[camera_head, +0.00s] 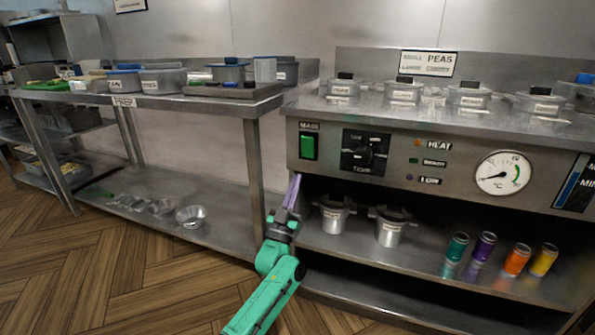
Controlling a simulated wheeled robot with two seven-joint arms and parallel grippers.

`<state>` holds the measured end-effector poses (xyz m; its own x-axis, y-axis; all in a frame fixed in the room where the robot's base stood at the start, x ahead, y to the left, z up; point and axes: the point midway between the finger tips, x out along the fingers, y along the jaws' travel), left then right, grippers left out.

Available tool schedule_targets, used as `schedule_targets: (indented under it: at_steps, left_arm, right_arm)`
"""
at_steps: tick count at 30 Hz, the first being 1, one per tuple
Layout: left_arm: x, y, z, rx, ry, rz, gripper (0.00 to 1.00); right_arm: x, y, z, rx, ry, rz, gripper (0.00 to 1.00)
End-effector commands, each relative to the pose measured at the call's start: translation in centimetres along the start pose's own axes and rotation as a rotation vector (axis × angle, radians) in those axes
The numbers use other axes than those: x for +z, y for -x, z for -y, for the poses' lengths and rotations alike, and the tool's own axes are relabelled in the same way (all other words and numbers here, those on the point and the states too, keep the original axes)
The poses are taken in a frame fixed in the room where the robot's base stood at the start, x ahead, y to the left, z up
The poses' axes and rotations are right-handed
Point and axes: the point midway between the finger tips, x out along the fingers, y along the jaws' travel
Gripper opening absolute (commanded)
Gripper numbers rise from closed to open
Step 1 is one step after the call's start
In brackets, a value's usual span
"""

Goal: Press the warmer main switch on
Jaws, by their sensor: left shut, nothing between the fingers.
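The warmer main switch (308,147) is a green rocker under a "MAIN" label, at the left end of the warmer's steel front panel (396,182). I cannot tell which way the rocker is tipped. My left gripper (295,178) is shut and empty. Its purple-grey fingers point up, below and slightly left of the switch in the picture, and they look apart from it. My green left arm comes up from the bottom of the view. My right gripper is not in view.
A black rotary knob (364,154), indicator lamps and a round temperature dial (502,173) share the panel. Lidded pots (403,92) sit on top. The shelf below holds two metal pots and several coloured cans (485,247). A steel table (190,104) with containers stands left.

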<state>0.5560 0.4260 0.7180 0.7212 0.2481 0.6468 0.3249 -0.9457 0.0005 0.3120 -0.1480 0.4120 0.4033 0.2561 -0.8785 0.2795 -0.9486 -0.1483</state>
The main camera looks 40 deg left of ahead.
Motion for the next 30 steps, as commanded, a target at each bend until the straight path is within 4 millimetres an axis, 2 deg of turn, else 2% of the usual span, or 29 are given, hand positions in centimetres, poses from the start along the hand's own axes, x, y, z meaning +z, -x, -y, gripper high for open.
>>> schedule_targets:
  at_steps: [4,9,27,30]
  left_arm:
    - [0.9,3.3,0.0,0.0,0.0,0.004,0.0]
    - [1.3,5.5,0.0,0.0,0.0,0.0,0.0]
    - [1.4,5.9,0.0,0.001,0.0,-0.001,0.0]
    - [2.1,6.3,-1.0,0.031,0.01,0.041,0.0]
  right_arm:
    - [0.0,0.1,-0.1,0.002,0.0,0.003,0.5]
    - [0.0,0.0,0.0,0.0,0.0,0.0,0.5]
    - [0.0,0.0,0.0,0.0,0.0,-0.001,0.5]
    - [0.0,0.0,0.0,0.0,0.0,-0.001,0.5]
